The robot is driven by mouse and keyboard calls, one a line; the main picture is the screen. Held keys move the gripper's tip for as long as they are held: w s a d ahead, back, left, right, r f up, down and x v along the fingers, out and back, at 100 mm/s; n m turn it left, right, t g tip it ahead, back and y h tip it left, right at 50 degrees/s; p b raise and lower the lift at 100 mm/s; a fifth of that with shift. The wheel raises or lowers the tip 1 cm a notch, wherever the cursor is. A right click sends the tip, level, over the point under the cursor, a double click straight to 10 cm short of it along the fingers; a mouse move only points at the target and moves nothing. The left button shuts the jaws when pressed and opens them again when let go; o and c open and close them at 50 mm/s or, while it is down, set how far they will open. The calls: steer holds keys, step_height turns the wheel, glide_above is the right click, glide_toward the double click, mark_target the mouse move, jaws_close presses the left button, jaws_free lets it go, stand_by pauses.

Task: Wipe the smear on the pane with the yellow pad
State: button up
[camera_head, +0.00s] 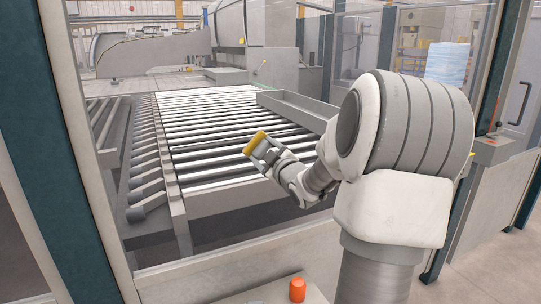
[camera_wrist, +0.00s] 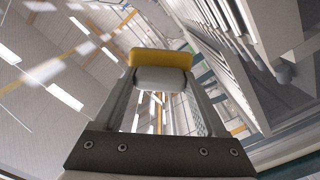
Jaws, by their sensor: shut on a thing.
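The yellow pad (camera_head: 257,142) has a pale backing and is held between the fingertips of my gripper (camera_head: 262,149). In the wrist view, the yellow pad (camera_wrist: 160,58) sits across the ends of both fingers of my gripper (camera_wrist: 161,80), its pale block gripped between them. The clear pane (camera_head: 225,225) seems to fill the framed opening before the roller table; its surface is hard to make out. I cannot clearly pick out a smear on it. I cannot tell whether the pad touches the pane; no contact shows.
A roller table (camera_head: 215,125) lies beyond the opening. Teal posts stand at the left (camera_head: 85,130) and right (camera_head: 500,70). An orange cylinder (camera_head: 297,290) stands on a ledge at the bottom. A pale blue rectangular patch (camera_head: 447,62) shows at upper right.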

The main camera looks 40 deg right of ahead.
steer(key=shift+r+p, duration=0.5)
steer(key=shift+r, duration=0.35)
steer(key=shift+s+d+f+p, duration=0.1)
steer(key=shift+s+d+p, duration=0.3)
steer(key=shift+d, duration=1.35)
steer(key=shift+s+d+r+p, duration=0.1)
steer(key=shift+s+d+p, duration=0.3)
steer(key=shift+d, duration=1.3)
steer(key=shift+s+d+f+p, duration=0.1)
steer(key=shift+s+d+p, duration=0.3)
steer(key=shift+d, duration=1.35)
steer(key=v, duration=0.6)
steer(key=shift+b, duration=0.35)
steer(key=shift+s, duration=0.15)
steer(key=v, duration=0.3)
